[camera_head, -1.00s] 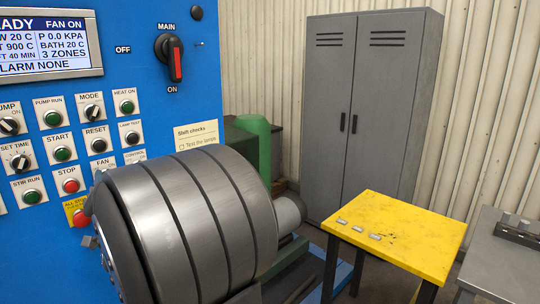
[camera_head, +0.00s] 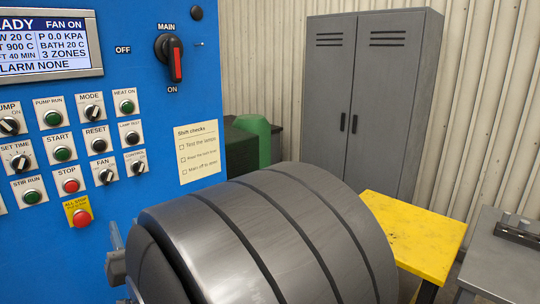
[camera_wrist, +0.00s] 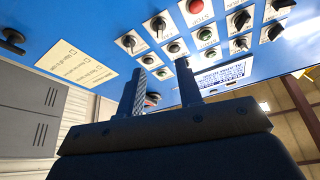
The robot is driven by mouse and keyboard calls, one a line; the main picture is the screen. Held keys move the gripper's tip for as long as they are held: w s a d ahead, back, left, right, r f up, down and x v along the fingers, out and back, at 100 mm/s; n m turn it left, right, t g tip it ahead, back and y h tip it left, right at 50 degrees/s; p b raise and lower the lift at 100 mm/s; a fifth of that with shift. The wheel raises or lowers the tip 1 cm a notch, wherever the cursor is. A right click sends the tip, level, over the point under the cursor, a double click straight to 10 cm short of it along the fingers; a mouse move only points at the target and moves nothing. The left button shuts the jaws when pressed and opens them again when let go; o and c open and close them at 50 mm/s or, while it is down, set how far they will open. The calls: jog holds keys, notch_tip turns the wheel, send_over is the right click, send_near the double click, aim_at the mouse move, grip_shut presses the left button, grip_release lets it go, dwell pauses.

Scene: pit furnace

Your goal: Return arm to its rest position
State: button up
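My gripper (camera_wrist: 160,72) shows in the wrist view with its two fingers apart and nothing between them. It is in front of the blue control panel (camera_wrist: 110,20), which appears turned over in that view. In the head view a large grey rounded part of my arm fills the lower middle. A small grey part of my gripper shows at its left edge, below the red all-stop button (camera_head: 82,217); the rest is hidden behind the arm. I cannot tell whether the fingers touch the panel.
The blue panel (camera_head: 130,215) carries a display (camera_head: 45,45), several buttons and knobs, a MAIN switch (camera_head: 174,58) pointing to ON, and a checklist card (camera_head: 202,150). A yellow table (camera_head: 430,235), partly hidden, a grey bench (camera_head: 495,270) and a grey locker (camera_head: 360,110) stand right.

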jog(key=s+d, duration=0.1)
jog(key=n+g+y, duration=0.4)
jog(key=n+g, duration=0.1)
jog(key=n, duration=0.7)
send_near(108, 180)
jog(key=x, duration=0.6)
jog(key=shift+s+a, duration=0.1)
jog(key=shift+s, duration=0.05)
jog(key=shift+w+a+r+n, duration=0.15)
jog(key=shift+w+n, duration=0.25)
